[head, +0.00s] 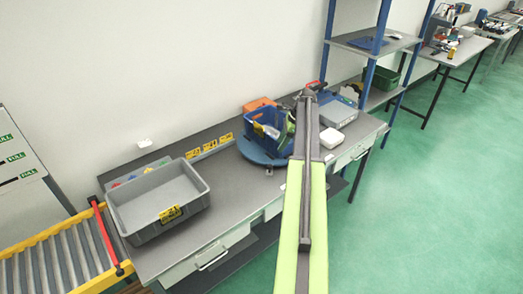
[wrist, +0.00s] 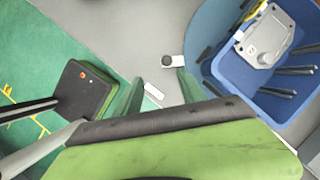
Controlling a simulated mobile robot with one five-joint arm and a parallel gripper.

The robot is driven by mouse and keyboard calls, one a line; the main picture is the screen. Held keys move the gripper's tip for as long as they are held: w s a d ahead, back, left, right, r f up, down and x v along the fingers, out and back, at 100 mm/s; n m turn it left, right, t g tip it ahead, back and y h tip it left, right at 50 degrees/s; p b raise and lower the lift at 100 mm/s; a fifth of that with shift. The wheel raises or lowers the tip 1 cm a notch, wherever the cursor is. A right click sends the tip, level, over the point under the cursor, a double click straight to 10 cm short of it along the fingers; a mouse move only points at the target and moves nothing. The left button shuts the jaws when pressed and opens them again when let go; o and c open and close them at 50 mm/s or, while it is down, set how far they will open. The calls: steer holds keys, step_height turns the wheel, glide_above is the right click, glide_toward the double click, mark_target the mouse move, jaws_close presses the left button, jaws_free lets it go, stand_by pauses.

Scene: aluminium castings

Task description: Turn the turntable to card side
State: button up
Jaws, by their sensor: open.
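The turntable (head: 250,152) is a blue disc on the bench, left of my arm in the head view. A blue bin (head: 262,133) with a yellow label stands on it, and an orange bin (head: 258,104) shows behind. In the wrist view the turntable's edge (wrist: 204,38) is at upper right, with the blue bin (wrist: 262,88) holding a grey casting (wrist: 264,42). A small light tab with a dark round end (wrist: 171,61) lies beside the disc. My gripper (wrist: 160,88) is open and empty, its green fingers just below the tab. Which side faces front is unclear.
A grey bin (head: 131,222) stands on the bench's left part, beside a yellow roller conveyor (head: 40,260). A grey box (head: 338,113) and a white block (head: 331,138) are right of my arm. Bare bench top lies between the grey bin and the turntable.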

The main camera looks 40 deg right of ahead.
steer(key=d+r+m, duration=0.1)
steer(key=d, duration=0.2)
steer(key=b, duration=1.6)
glide_toward(270, 166)
steer(key=x, duration=0.9)
steer(key=shift+r, duration=0.1)
steer(key=shift+c, duration=0.5)
jaws_close()
